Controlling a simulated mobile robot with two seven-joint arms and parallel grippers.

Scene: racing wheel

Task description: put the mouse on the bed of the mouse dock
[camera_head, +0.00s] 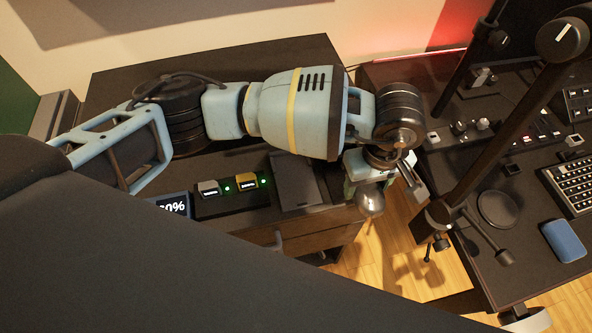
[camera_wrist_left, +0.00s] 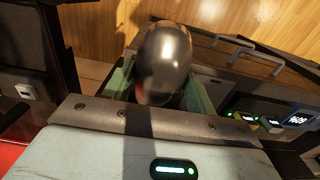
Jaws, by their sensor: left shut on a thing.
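The mouse (camera_head: 371,203) is a shiny dark grey rounded body. My left gripper (camera_head: 374,188) is shut on it and holds it over the gap between the two desks, with wood floor below. In the left wrist view the mouse (camera_wrist_left: 165,62) sits between the two pale green fingers. A flat black tray-like piece (camera_head: 297,182), which looks like the bed of the mouse dock, lies on the left cabinet just left of the gripper. The mouse is apart from it. My right gripper does not show.
Left of the black piece stands a charger (camera_head: 230,197) with grey and yellow blocks and green lights, beside a percent display (camera_head: 174,207). The right desk holds a dark stand (camera_head: 480,150), a round disc (camera_head: 497,209), a blue rounded item (camera_head: 564,241) and a keyboard (camera_head: 573,184).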

